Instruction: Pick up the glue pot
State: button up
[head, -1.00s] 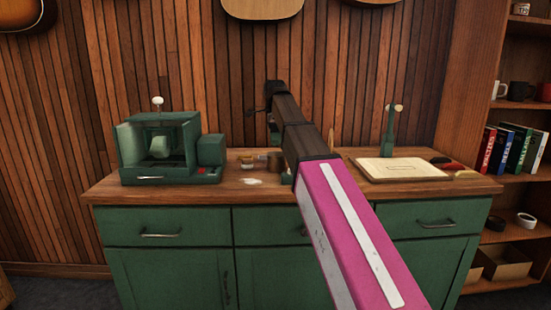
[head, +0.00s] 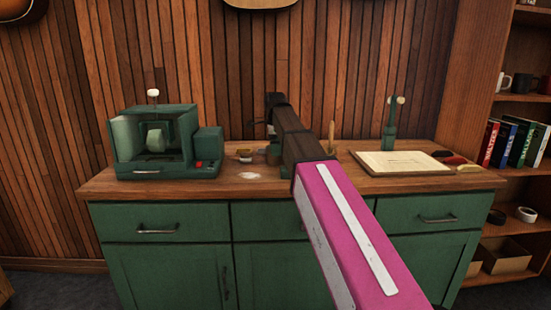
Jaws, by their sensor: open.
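I cannot single out the glue pot with certainty. A small light jar with an orange-yellow band (head: 245,155) stands on the worktop left of my arm. A darker, pot-like thing (head: 274,154) beside it is partly covered by my arm. An upright tan stick (head: 331,133) shows just right of my arm; its base is partly hidden. My gripper (head: 262,128) is at the far end of my arm, above the back of the worktop near the small jar. It is open, with no object visible in it. My arm hides much of the gripper.
The wooden worktop (head: 120,187) tops a green cabinet (head: 170,275). A green machine (head: 160,145) stands at left, a pale board (head: 400,163) and green stand (head: 390,125) at right. A white patch (head: 249,175) lies left of my arm. Shelves (head: 520,193) stand at far right.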

jog(key=shift+f, duration=1.55)
jog(key=c, duration=0.9)
jog(key=shift+r, duration=0.15)
jog(key=shift+r, duration=1.75)
jog(key=shift+s+a+r, duration=0.1)
jog(key=shift+s+r, duration=0.05)
jog(key=shift+r, duration=0.1)
jog(key=shift+s+a+r, duration=1.1)
jog(key=shift+s+a, duration=0.1)
jog(key=shift+a, duration=0.2)
jog(key=shift+s+a+r, duration=1.1)
jog(key=shift+s+a, duration=0.15)
jog(key=shift+a, duration=0.15)
jog(key=shift+s+a+r, duration=1.1)
jog(key=shift+s+a, duration=0.1)
jog(key=shift+a, duration=0.2)
